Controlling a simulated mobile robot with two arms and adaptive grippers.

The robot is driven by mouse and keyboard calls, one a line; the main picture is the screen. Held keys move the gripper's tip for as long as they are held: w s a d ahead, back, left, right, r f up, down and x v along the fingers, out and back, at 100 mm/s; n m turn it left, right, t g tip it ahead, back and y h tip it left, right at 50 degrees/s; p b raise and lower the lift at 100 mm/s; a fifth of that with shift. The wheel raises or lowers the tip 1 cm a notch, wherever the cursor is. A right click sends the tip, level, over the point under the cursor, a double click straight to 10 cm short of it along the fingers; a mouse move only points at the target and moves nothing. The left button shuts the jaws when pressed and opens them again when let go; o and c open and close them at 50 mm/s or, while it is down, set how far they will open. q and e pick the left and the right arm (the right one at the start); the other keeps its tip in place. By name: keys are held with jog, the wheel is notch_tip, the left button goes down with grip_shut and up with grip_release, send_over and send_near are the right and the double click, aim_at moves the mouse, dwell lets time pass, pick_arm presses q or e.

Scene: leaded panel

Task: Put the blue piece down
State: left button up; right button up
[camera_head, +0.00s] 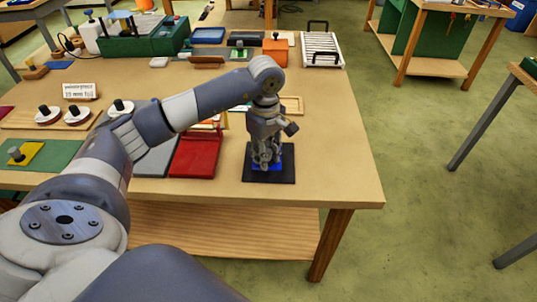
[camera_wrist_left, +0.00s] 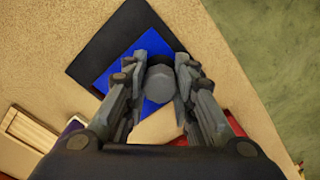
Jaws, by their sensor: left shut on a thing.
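The blue piece (camera_wrist_left: 118,72) is a flat blue square with a round grey knob (camera_wrist_left: 160,84) on top. My left gripper (camera_head: 266,163) points straight down, its fingers shut on the knob. The blue piece shows below the fingers in the head view (camera_head: 264,168), over a black square mat (camera_head: 268,178) near the table's right front corner. The mat also shows in the wrist view (camera_wrist_left: 86,66). The piece lies within the mat's outline, turned about the same way. I cannot tell whether it touches the mat. My right gripper is not in view.
A red tray (camera_head: 196,155) lies left of the mat. A green mat (camera_head: 60,153) with a yellow knobbed piece (camera_head: 25,153) and white knobbed discs (camera_head: 77,116) are further left. An orange block (camera_head: 275,50) and a white rack (camera_head: 321,50) stand behind. Bare wood (camera_head: 335,150) lies right of the mat.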

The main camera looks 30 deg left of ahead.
pick_arm(q)
jog(key=shift+w+a, duration=0.15)
jog(key=shift+w, duration=0.65)
jog(key=shift+f, duration=0.15)
notch_tip(320, 180, down, 3)
jog(key=shift+s+r+p, duration=0.1)
jog(key=shift+p, duration=0.95)
jog(key=shift+f, duration=0.4)
jog(key=o, duration=1)
